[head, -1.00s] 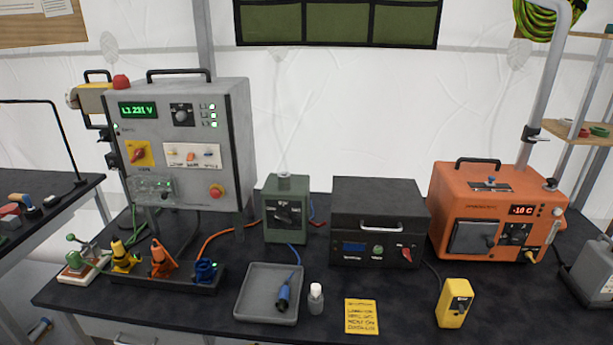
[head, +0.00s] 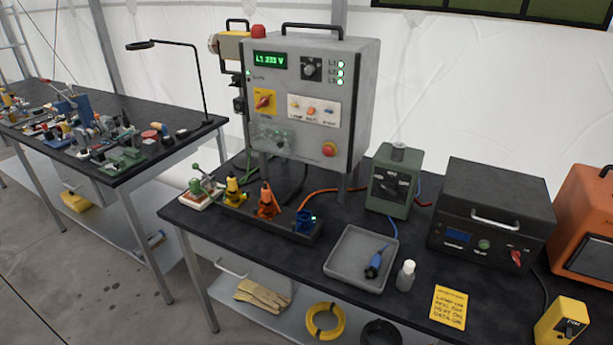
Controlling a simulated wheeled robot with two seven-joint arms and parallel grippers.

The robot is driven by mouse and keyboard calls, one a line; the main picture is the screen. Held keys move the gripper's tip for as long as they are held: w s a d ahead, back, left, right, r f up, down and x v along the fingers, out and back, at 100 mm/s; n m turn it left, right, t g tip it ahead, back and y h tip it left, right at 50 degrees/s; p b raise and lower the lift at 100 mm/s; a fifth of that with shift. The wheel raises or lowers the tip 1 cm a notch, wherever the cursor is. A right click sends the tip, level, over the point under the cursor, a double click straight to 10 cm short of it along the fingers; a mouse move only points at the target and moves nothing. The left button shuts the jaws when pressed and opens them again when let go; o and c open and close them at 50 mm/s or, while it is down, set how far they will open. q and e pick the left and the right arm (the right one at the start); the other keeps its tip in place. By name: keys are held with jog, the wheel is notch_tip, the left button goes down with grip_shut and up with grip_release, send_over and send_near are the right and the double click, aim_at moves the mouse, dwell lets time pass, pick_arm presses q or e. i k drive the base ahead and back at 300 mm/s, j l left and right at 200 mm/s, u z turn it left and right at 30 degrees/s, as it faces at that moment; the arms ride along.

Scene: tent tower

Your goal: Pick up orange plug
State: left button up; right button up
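The orange plug (head: 267,203) stands in a dark rack (head: 250,222) on the black workbench, in front of the grey power cabinet (head: 310,103). A yellow plug (head: 234,192) stands to its left and a blue one (head: 304,222) to its right in the same rack. An orange cable (head: 322,193) runs on the bench behind the rack; where it ends is hard to tell. Neither of my grippers shows in the head view.
A grey tray (head: 343,263) with a blue connector (head: 374,263), a small white bottle (head: 405,276) and a yellow note (head: 448,307) lie right of the rack. A green box (head: 393,182) and black box (head: 492,217) stand behind. A cluttered second table (head: 95,165) is at left.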

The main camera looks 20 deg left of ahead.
aim_at(266, 195)
jog(key=i+j+u, duration=0.5)
jog(key=i, duration=0.3)
